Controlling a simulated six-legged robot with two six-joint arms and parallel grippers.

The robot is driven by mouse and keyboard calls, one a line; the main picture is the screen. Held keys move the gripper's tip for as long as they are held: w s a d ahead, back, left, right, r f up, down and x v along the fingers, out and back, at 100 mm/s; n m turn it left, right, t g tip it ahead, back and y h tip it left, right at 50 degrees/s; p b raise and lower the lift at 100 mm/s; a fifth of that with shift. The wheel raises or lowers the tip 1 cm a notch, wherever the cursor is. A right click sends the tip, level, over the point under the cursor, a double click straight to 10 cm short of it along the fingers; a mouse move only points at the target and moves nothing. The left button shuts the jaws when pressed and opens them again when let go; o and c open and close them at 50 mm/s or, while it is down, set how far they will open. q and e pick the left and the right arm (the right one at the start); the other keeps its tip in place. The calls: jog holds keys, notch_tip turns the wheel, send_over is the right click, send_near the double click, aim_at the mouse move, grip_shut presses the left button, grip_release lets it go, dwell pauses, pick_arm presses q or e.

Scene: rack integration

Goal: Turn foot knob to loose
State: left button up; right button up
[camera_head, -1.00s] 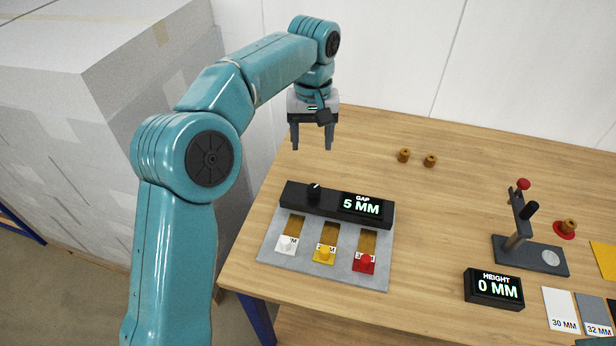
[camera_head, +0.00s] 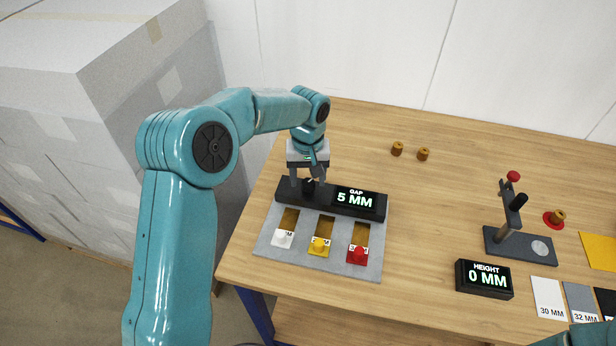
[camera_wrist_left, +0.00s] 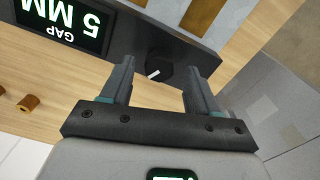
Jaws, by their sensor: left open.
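A black knob (camera_head: 308,185) with a white pointer mark sits at the left end of a black box whose display (camera_head: 356,199) reads GAP 5 MM. My left gripper (camera_head: 307,182) is open and lowered over the knob from behind. In the left wrist view the knob (camera_wrist_left: 158,72) shows between and a little beyond the two open fingers (camera_wrist_left: 156,88), apart from both. Its pointer is tilted in that view. My right gripper is not seen.
A grey plate (camera_head: 270,250) with white, yellow and red sliders lies in front of the box. To the right stand a small lever stand (camera_head: 512,245), a HEIGHT 0 MM display (camera_head: 485,279) and labelled cards (camera_head: 549,298). Two brown cylinders (camera_head: 410,151) are at the back. Stacked boxes (camera_head: 90,110) stand left.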

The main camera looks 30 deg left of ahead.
pick_arm(q)
jog(key=shift+d+f, duration=0.15)
jog(key=shift+f, duration=0.5)
jog(key=c, duration=1)
jog(key=shift+m, duration=0.7)
jog(key=shift+c, duration=0.2)
jog(key=o, duration=1)
jog(key=shift+o, duration=0.2)
